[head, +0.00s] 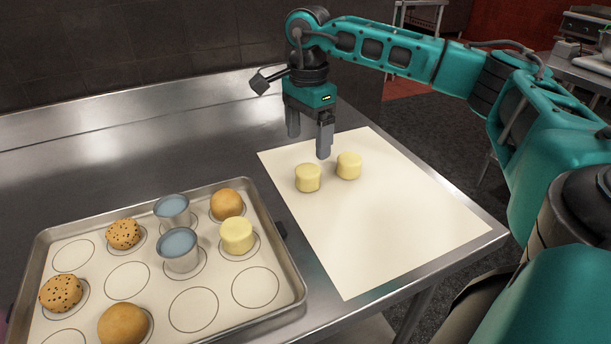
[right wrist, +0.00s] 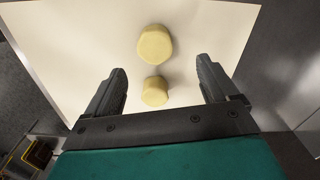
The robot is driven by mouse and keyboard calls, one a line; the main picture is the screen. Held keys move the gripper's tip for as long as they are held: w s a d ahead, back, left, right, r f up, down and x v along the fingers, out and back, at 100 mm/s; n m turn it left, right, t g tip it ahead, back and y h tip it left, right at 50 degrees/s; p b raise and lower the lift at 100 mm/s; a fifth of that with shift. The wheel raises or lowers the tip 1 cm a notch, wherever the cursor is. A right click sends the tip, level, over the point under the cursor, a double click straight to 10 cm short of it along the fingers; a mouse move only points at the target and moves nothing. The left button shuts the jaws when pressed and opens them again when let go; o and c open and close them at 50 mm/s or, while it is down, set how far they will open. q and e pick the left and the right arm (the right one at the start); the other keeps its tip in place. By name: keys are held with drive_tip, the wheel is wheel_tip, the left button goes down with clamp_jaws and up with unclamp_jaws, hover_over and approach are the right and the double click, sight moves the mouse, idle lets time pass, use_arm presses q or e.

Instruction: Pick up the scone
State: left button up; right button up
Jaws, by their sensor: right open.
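Two pale yellow round scones stand close together on a white sheet. One scone (head: 308,178) is on the left and the other scone (head: 349,165) is a little to the right and farther back. A third, similar pale scone (head: 237,235) stands on the baking tray (head: 291,272). My right gripper (head: 309,142) is open and empty, above the sheet's far left edge and pointing down. In the right wrist view, one scone (right wrist: 155,91) shows between the open fingers and the other scone (right wrist: 155,44) lies beyond the fingertips. My left gripper is not in view.
The tray also holds two metal cups (head: 179,249), two speckled cookies (head: 123,234) and two brown buns (head: 123,324), among empty printed circles. The white sheet (head: 390,225) is bare toward the front. A wall backs the steel table (head: 130,160).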

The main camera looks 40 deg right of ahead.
sight(308, 169)
wheel_tip(308, 169, down, 3)
drive_tip(key=shift+f, duration=0.1)
drive_tip(key=f, duration=0.4)
drive_tip(key=shift+s+a, duration=0.25)
drive_tip(key=shift+s, duration=0.1)
drive_tip(key=shift+f, duration=0.55)
drive_tip(key=c, duration=1.1)
drive_tip(key=shift+r, duration=0.15)
